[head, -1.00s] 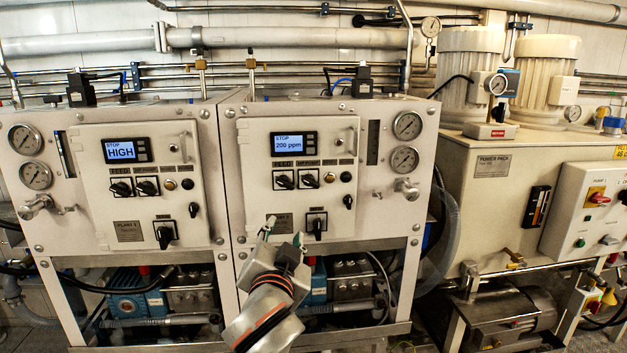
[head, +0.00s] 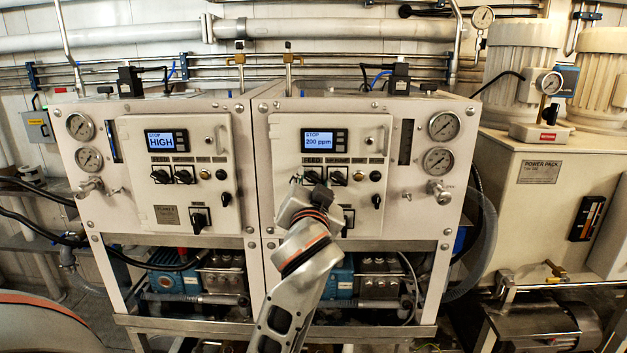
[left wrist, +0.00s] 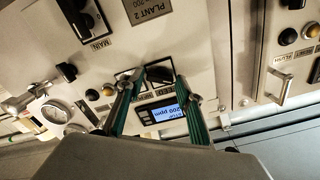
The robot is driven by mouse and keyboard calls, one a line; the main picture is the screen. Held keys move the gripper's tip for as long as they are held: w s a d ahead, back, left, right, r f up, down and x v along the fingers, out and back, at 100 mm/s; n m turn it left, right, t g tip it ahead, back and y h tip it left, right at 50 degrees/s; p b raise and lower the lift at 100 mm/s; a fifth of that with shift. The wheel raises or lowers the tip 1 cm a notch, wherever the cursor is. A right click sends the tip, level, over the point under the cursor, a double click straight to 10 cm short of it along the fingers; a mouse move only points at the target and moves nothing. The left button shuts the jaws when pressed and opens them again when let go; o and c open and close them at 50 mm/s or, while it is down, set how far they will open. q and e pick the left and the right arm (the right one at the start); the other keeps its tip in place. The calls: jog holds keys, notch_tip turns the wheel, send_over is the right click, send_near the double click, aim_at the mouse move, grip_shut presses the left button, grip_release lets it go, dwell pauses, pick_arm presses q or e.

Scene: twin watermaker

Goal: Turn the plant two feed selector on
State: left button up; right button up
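The plant two feed selector (head: 312,177) is a black rotary knob under the FEED label on the right-hand panel. In the head view my gripper partly covers it. In the left wrist view the knob (left wrist: 158,74) shows upside down, its handle lying roughly crosswise. My left gripper (head: 308,187) is in front of the panel at the selector. In the left wrist view its two green fingers (left wrist: 162,88) are apart, with the knob between their tips; I cannot tell whether they touch it. The panel display (head: 325,140) reads STOP, 200 ppm. My right gripper is not in view.
The HP pump knob (head: 338,177) is close on the right of the selector; one finger partly covers it in the wrist view. A yellow button (head: 359,176) and a panel handle (head: 379,139) are further right. The left panel (head: 215,125) has similar knobs.

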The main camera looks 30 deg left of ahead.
pick_arm(q)
jog(key=shift+w+a, duration=0.2)
jog(key=shift+w, duration=0.1)
jog(key=c, duration=0.8)
jog(key=shift+c, duration=0.2)
jog(key=shift+o, duration=0.2)
jog(key=m, duration=1.1)
jog(key=shift+f+m, duration=0.1)
jog(key=shift+m, duration=0.2)
